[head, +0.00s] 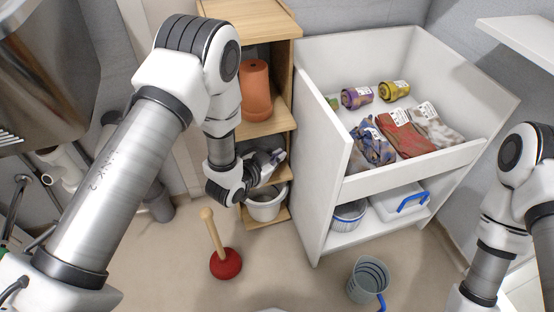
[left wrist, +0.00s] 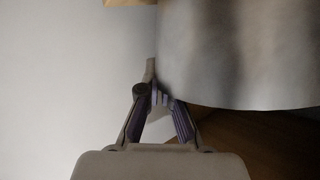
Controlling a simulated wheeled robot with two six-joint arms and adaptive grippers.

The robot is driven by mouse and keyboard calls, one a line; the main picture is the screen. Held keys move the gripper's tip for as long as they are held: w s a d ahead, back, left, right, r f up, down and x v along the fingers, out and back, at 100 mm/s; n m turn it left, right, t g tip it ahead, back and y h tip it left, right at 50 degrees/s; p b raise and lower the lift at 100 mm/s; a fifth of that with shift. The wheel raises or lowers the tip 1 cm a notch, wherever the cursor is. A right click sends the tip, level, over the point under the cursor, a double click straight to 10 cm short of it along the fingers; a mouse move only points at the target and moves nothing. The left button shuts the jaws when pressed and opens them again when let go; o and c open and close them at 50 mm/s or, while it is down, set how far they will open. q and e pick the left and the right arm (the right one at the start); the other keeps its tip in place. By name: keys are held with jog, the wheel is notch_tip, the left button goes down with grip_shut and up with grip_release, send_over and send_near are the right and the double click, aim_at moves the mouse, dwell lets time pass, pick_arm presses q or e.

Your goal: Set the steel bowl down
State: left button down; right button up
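The steel bowl (left wrist: 240,50) fills the upper right of the left wrist view as a large smooth grey curved surface with soft dark bands. My left gripper (left wrist: 158,98) has its fingers drawn close together at the bowl's left edge and appears shut on it. In the head view my left gripper (head: 276,157) reaches between the boards of the wooden shelf (head: 266,124). The bowl is hard to make out there, largely hidden by the gripper and wrist. My right arm is at the right edge; its gripper is out of view.
A terracotta pot stack (head: 256,92) stands on the board above. A pale pot (head: 266,206) sits below the gripper. The white cabinet (head: 318,165) is close on the right. A red plunger (head: 226,263) and a grey bucket (head: 368,280) stand on the floor.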

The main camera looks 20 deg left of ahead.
pick_arm(q)
jog(key=c, duration=1.3)
grip_release()
jog(key=shift+s+r, duration=0.15)
jog(key=shift+r, duration=0.05)
jog(key=p+v, duration=0.5)
jog(key=v, duration=0.6)
jog(key=s+a+f+n+g+y, duration=0.1)
jog(key=s+f+g, duration=0.3)
jog(key=s, duration=0.4)
jog(key=s+a+f+n+g+y, duration=0.2)
jog(key=s+f+n+g, duration=0.1)
jog(key=s+f, duration=0.3)
jog(key=s+a+f+n+g+y, duration=0.1)
jog(key=s+f+g, duration=0.4)
jog(key=s, duration=0.6)
jog(key=shift+a+f+n+g, duration=0.1)
jog(key=shift+a+n+g, duration=0.3)
jog(key=shift+a+n, duration=0.4)
